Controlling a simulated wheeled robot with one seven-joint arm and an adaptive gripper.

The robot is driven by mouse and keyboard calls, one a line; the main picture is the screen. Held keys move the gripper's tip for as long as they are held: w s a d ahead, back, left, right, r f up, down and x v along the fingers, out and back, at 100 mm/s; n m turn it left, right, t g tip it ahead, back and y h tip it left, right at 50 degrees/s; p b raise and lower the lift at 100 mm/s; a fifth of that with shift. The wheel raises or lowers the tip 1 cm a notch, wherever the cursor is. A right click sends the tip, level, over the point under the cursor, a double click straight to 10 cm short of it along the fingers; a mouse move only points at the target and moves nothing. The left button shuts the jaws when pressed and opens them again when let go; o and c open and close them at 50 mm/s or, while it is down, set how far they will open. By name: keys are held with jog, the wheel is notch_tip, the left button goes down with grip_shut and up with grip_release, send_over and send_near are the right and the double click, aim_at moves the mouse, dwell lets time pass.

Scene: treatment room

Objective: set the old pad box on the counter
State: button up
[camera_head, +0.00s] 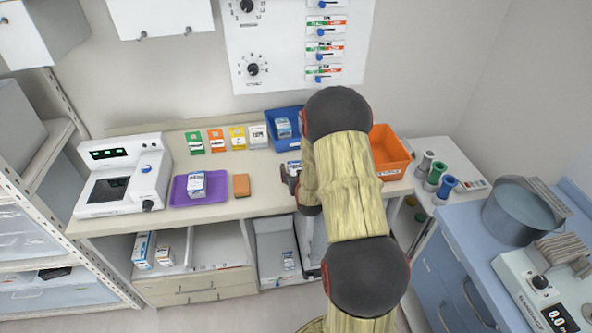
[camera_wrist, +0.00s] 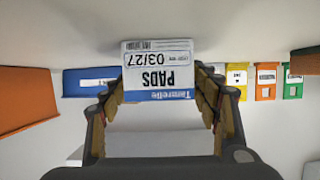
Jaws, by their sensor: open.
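A white and blue pad box (camera_wrist: 158,72) marked "PADS 03/27" fills the middle of the wrist view, which is upside down. It appears upright, its base against the counter surface. My gripper (camera_wrist: 160,88) is open, with one finger on each side of the box; I cannot tell whether they touch it. In the head view the box (camera_head: 293,168) shows only partly beside my arm, on the counter (camera_head: 255,203) near its front edge. Another pad box (camera_head: 196,184) sits on a purple tray (camera_head: 180,201) to the left. Its date is too small to read.
A blue bin (camera_head: 270,118) holding a similar box and an orange bin (camera_head: 392,152) stand behind. Several coloured cartons (camera_head: 216,140) line the back. An orange-brown block (camera_head: 241,185) lies right of the tray. A white device (camera_head: 125,175) occupies the left end.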

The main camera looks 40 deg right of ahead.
jog(key=p+v, duration=0.1)
jog(key=v, duration=1)
jog(key=shift+s+a+r, duration=0.2)
jog(key=shift+s, duration=0.1)
jog(key=s+a+r+n+g+y, duration=0.1)
jog(key=a+r+n+g+y, duration=0.2)
jog(key=a+r, duration=1.35)
jog(key=s+a+r+n+g+y, duration=0.1)
jog(key=s+a+r+y, duration=0.1)
jog(key=s+a, duration=0.5)
jog(key=s+a+r+n+g+y, duration=0.1)
jog(key=s+a+r, duration=0.4)
jog(key=s, duration=0.8)
jog(key=a+n+y, duration=0.1)
jog(key=a, duration=0.1)
jog(key=shift+s+a+g, duration=0.25)
jog(key=shift+a+g, duration=0.05)
jog(key=shift+g, duration=0.1)
